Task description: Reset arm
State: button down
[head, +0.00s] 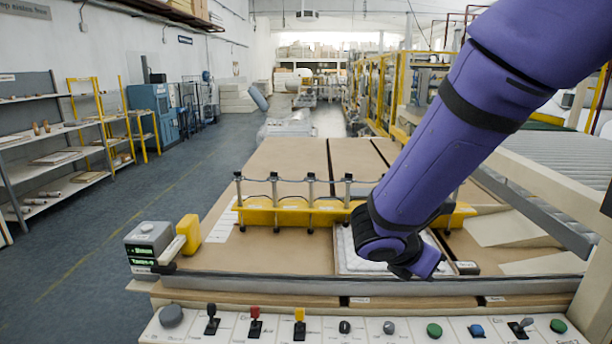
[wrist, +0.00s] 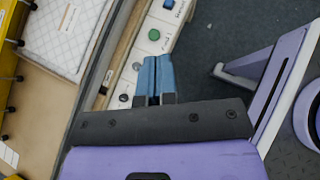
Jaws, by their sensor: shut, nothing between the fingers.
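My gripper (wrist: 158,62) shows in the wrist view with its two blue fingers together and nothing between them. It points toward the control panel (wrist: 132,58), whose green button (wrist: 154,35) lies just beyond the fingertips. I cannot tell the height above the panel. In the head view my purple arm (head: 450,140) reaches down from the upper right, its wrist end over the right part of the work table (head: 285,157). The fingers cannot be made out there.
A yellow bar (head: 285,215) with several metal posts spans the table. A white quilted pad (head: 350,262) lies beyond the grey front rail (head: 300,287). A control panel (head: 190,332) with levers and buttons runs along the front.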

jog(key=s+d+r+m+y, duration=0.3)
jog(key=s+r+m, duration=0.5)
jog(key=m, duration=0.4)
jog(key=s+d+r+m+y, duration=0.4)
jog(key=s+r+m+y, duration=0.2)
jog(key=s+m, duration=0.5)
notch_tip(320, 180, up, 2)
jog(key=shift+d+r+m+t, duration=0.1)
jog(key=shift+d+m+t, duration=0.2)
jog(key=shift+m, duration=0.1)
